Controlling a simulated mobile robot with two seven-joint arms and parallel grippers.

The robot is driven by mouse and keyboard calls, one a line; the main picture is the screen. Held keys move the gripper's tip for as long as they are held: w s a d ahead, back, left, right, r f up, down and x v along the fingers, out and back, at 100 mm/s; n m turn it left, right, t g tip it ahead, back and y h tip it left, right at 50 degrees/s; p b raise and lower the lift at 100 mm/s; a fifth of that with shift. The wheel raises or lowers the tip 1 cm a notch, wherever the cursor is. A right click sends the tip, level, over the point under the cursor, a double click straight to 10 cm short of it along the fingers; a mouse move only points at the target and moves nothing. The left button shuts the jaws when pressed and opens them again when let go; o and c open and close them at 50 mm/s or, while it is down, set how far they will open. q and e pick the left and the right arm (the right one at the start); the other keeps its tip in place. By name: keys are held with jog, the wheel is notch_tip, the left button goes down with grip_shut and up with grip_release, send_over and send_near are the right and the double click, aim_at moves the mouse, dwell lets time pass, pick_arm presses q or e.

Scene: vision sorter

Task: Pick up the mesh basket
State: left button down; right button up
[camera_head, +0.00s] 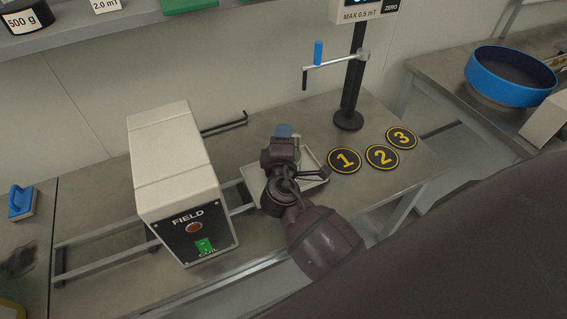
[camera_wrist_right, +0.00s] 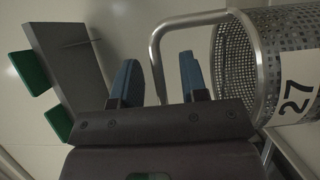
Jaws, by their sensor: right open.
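The mesh basket (camera_wrist_right: 280,65) shows at the right of the right wrist view, a perforated metal cylinder with a thick rim and a white label reading 27. Its bent metal handle (camera_wrist_right: 157,50) reaches left from the rim, and one bar of it appears between my fingers. My right gripper (camera_wrist_right: 160,80) is open, with a blue-tipped finger on each side of that bar; I cannot tell whether either touches it. In the head view my right gripper (camera_head: 284,132) is over the bench by a shallow pale tray (camera_head: 312,162). I cannot make out the basket there. My left gripper is not in view.
A cream FIELD box (camera_head: 175,170) with a green switch stands left of my right gripper. A black post (camera_head: 351,90) with a crank stands behind to the right. Numbered discs (camera_head: 382,156) lie right of the tray. A blue round pan (camera_head: 510,77) sits on the far-right bench.

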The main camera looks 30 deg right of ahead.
jog(key=shift+c, duration=0.3)
grip_shut()
dwell(1.1)
